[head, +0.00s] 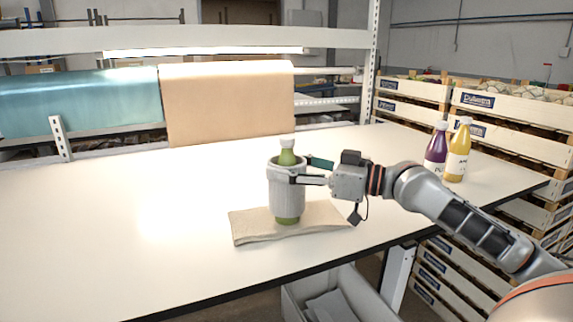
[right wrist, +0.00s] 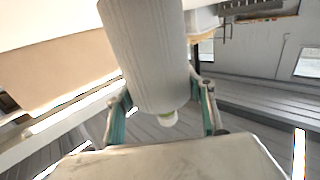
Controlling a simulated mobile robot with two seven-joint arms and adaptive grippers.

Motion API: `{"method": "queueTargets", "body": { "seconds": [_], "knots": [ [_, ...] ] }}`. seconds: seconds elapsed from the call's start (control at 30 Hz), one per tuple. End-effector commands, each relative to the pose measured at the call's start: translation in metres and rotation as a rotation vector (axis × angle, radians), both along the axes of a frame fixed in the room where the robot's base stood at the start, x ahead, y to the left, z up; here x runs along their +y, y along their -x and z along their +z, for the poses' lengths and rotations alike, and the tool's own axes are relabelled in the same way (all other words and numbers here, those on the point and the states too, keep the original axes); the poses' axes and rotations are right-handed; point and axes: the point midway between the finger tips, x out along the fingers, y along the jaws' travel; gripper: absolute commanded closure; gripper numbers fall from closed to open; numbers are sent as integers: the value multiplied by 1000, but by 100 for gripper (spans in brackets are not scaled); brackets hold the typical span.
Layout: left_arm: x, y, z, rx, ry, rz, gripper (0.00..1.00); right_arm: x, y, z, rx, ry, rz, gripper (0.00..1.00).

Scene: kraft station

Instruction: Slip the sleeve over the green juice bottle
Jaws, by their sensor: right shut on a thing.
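The green juice bottle (head: 287,157) stands upright on a folded beige cloth (head: 250,226). The pale grey sleeve (head: 287,200) is around it. The bottle's white cap and green neck show above the sleeve's rim, and a green band of its base shows below the sleeve's lower edge. My right gripper (head: 304,172) comes in from the right and is shut on the sleeve near its top. In the right wrist view the sleeve (right wrist: 148,60) sits between the fingers, with the bottle's cap (right wrist: 168,118) just past its rim. My left gripper is not in view.
A purple bottle (head: 436,150) and a yellow bottle (head: 458,152) stand at the table's right end. A teal roll (head: 80,100) and a brown paper roll (head: 228,100) are behind the white table (head: 100,240). Stacked wooden crates (head: 500,110) are at right. The table's left side is clear.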

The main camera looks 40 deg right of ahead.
Motion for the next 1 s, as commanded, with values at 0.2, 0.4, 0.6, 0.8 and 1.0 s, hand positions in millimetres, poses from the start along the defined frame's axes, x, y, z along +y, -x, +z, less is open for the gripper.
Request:
{"method": "queueTargets", "body": {
  "seconds": [0.2,0.4,0.6,0.8,1.0],
  "knots": [
    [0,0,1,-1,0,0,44,0,0,1,-1,-1,0,54],
    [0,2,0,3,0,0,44,0,0,0,-1,0,0,28],
    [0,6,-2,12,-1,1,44,0,0,0,0,0,0,28],
    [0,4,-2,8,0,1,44,-4,6,-1,1,0,0,28],
    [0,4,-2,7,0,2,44,-14,23,-1,3,-2,-1,28]
  ]
}}
